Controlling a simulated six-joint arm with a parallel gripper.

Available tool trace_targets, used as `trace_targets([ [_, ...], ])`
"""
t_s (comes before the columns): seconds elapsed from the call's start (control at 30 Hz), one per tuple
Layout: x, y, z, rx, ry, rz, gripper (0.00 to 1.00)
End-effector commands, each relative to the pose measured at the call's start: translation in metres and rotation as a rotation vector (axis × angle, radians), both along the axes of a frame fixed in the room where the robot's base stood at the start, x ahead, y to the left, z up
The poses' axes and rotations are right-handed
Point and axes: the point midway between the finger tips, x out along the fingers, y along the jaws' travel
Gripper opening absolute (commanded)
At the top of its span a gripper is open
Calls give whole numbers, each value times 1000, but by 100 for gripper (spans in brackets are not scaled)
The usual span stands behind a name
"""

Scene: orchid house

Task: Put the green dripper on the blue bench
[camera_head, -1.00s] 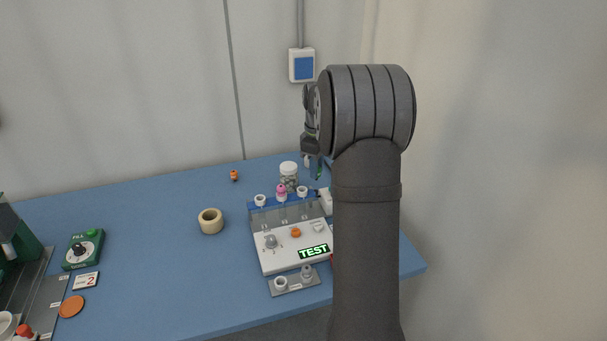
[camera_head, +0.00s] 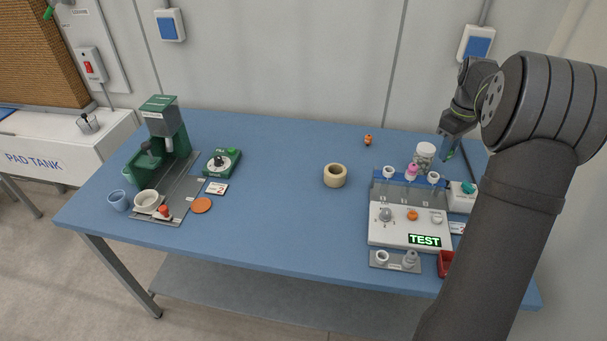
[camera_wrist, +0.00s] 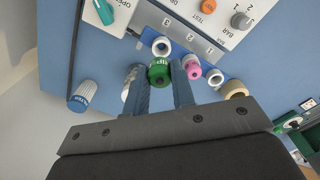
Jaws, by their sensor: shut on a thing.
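The green dripper (camera_wrist: 160,72) is between the two fingers of my gripper (camera_wrist: 160,82) in the wrist view, and the gripper is shut on it. In the head view my gripper (camera_head: 449,150) is at the back right, beside the lidded jar and behind the test unit; the dripper is hardly visible there. The blue bench (camera_head: 280,225) spans the head view and lies below the gripper. I cannot tell whether the dripper touches the bench.
The test unit (camera_head: 400,232) holds a pink dripper (camera_head: 411,170) and white rings. The lidded jar (camera_head: 424,157) stands close to my gripper. An orange dripper (camera_head: 368,139) and a tape roll (camera_head: 335,176) stand left. The bench's middle is clear. A green machine (camera_head: 165,125) stands far left.

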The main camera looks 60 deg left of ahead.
Motion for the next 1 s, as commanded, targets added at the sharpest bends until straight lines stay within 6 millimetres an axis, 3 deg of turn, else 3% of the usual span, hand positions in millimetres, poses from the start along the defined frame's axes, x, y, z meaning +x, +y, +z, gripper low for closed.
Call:
trace_targets([
  [0.03,-6,27,-11,-2,2,10,2],
  [0.2,-28,99,-39,-1,1,6,2],
  [0.4,-50,148,-59,1,-1,2,2],
  [0.67,-57,160,-70,0,0,-2,2],
  [1.0,-57,160,-124,1,0,-1,2],
])
